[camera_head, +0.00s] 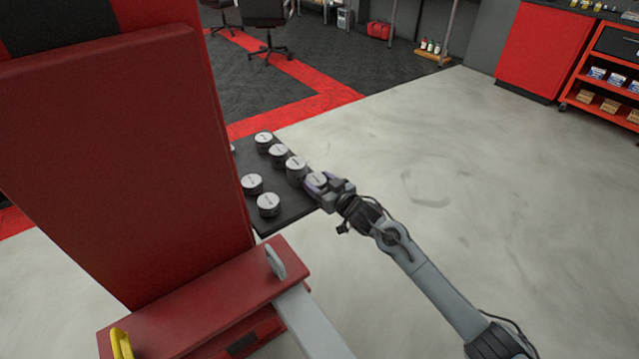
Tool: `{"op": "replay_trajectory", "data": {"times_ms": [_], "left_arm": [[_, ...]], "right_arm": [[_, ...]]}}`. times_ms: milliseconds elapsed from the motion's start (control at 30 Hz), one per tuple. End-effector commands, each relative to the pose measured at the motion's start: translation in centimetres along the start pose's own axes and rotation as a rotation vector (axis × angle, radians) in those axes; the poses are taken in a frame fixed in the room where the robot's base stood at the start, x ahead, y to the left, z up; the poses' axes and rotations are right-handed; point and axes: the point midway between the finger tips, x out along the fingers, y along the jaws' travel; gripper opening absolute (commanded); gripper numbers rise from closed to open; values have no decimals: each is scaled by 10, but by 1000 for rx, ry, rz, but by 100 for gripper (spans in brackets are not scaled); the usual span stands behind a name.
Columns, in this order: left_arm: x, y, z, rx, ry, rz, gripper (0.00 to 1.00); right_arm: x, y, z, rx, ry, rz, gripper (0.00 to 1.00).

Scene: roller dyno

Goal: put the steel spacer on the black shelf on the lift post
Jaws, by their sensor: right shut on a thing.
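The black shelf (287,217) juts out to the right from behind the red lift post (110,150). Several round steel spacers stand on it, such as one at the front (268,205) and one at the back (263,139). My right gripper (317,184) is at the shelf's right edge, shut on a steel spacer (316,179). I cannot tell whether this spacer touches the shelf. Another spacer (296,166) is close to its left. The post hides the left part of the shelf. My left gripper is not in view.
The red post fills the left side, with a red base (190,310) and a grey hook (276,262) at its foot. Open concrete floor (430,180) lies to the right. A red cabinet (550,50) and red shelving stand far off at the upper right.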

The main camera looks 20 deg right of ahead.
Motion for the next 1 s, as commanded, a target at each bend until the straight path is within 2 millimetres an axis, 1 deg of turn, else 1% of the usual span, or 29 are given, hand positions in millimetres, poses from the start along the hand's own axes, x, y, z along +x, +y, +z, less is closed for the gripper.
{"op": "replay_trajectory", "data": {"times_ms": [33, 67, 200, 233, 500, 600, 667, 767, 867, 1000], "left_arm": [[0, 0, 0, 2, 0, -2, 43], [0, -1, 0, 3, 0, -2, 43], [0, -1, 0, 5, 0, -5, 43], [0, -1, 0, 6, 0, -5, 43], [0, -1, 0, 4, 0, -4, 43], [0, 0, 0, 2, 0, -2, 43], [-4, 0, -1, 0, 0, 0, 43], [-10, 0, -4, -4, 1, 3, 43], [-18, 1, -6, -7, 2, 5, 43], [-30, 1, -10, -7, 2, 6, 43]], "right_arm": [[0, 0, 2, 1, 1, 0, 21], [0, 0, 3, 1, -1, 0, 61], [0, 0, 3, 0, -1, 0, 83], [0, 0, 2, 0, -1, 0, 85], [0, 0, 2, 0, -1, 0, 85], [0, 0, -2, 0, 0, 0, 85], [-5, 0, -2, 0, -3, 0, 85], [-16, 0, -2, 1, -4, 0, 85], [-32, 0, -4, 0, -3, 0, 85], [-57, 0, -3, 0, -3, 0, 85]]}}
